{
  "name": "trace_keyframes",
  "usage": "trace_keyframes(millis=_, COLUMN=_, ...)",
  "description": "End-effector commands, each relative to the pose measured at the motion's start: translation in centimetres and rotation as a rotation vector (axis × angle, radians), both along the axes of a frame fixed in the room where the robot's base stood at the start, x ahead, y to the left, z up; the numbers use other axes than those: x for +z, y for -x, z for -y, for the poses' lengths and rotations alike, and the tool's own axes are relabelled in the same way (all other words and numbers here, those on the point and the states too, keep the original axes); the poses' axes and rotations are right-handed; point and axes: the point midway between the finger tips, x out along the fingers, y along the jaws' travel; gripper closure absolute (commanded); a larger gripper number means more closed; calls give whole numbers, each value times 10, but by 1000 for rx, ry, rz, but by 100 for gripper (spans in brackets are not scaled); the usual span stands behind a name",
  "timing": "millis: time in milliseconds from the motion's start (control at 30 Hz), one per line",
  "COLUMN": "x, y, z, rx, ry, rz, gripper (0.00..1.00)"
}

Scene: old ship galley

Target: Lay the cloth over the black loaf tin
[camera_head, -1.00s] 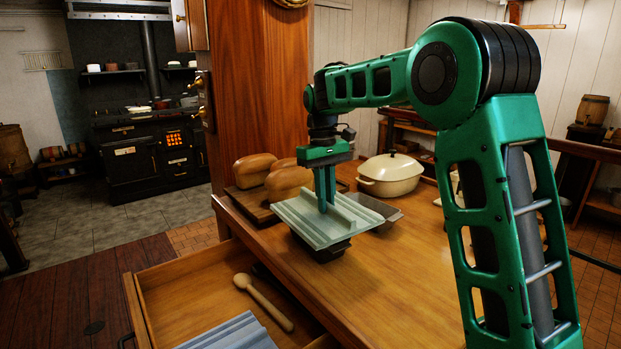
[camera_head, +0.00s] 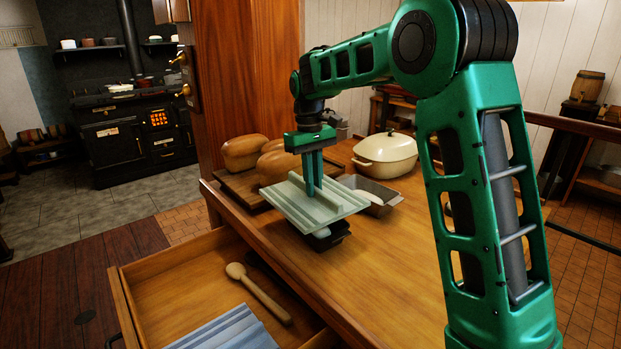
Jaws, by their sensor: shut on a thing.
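A pale green folded cloth (camera_head: 285,208) hangs flat and stiff-looking from my gripper (camera_head: 312,190), whose fingers are shut on its raised middle fold. The black loaf tin (camera_head: 328,238) stands on the wooden counter directly below the cloth. The cloth hides most of the tin; only its near side and right end show under the cloth's front edge. The cloth reaches out past the tin to the left and the back. I cannot tell whether the cloth touches the tin's rim.
A grey loaf tin (camera_head: 392,201) with something pale inside stands just right of the cloth. Loaves (camera_head: 245,152) on a board (camera_head: 240,190) and a cream lidded pot (camera_head: 385,160) stand behind. The open drawer (camera_head: 190,270) holds a wooden spoon (camera_head: 262,294) and a blue cloth (camera_head: 225,332).

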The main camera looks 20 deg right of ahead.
Motion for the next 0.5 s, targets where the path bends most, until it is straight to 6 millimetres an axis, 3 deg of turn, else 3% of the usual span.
trace_keyframes(millis=500, x=-35, y=0, z=1, rx=-1, ry=0, rz=0, gripper=100)
